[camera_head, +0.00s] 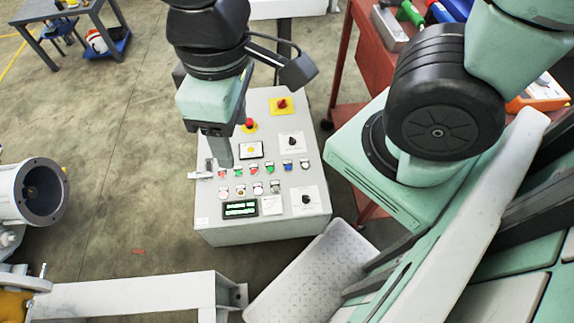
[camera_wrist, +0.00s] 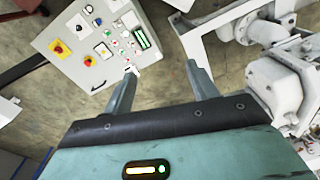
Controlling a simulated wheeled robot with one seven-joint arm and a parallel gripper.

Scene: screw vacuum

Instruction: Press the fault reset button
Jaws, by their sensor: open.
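The grey control panel box (camera_head: 262,228) stands on the floor, its sloped top holding rows of small coloured push buttons. A blue button (camera_head: 287,164) is in the upper row, right of green and red ones. The labels are too small to read, so I cannot tell which is the fault reset button. My gripper (camera_head: 219,163) hangs over the panel's left edge and hides part of it. In the wrist view, my gripper (camera_wrist: 161,70) is open and empty, its fingers wide apart. The panel (camera_wrist: 62,28) is at the upper left there, near the left fingertip.
A red emergency stop (camera_head: 249,124), a red-and-yellow switch (camera_head: 282,105) and black rotary knobs (camera_head: 292,142) are also on the panel, with a lit green display (camera_head: 240,209). A red cart (camera_head: 370,50) stands right. White machinery (camera_head: 130,296) is at lower left.

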